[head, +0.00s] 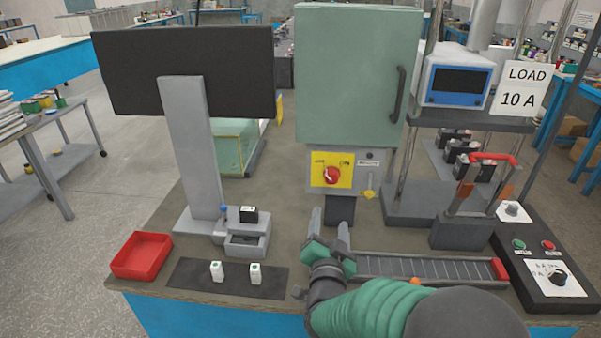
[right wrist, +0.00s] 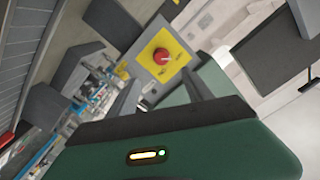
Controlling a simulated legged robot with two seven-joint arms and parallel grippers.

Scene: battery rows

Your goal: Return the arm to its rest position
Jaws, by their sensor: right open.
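My right gripper (head: 326,232) is in the middle of the head view, over the bench at the left end of the grey ribbed track. Its fingers point away from me and stand apart with nothing between them. My right arm, with a green sleeve, comes in from the bottom right of the head view. In the right wrist view the green gripper body (right wrist: 225,150) fills the bottom. The red knob on its yellow plate (right wrist: 162,56) shows beyond the fingers. My left gripper is not in view.
A dark mat (head: 228,279) holds two white batteries (head: 217,271). Left of it is a red tray (head: 142,256). The grey track (head: 430,268) and a black control box (head: 540,265) lie to the right. A green cabinet (head: 355,75) and a monitor (head: 185,65) stand behind.

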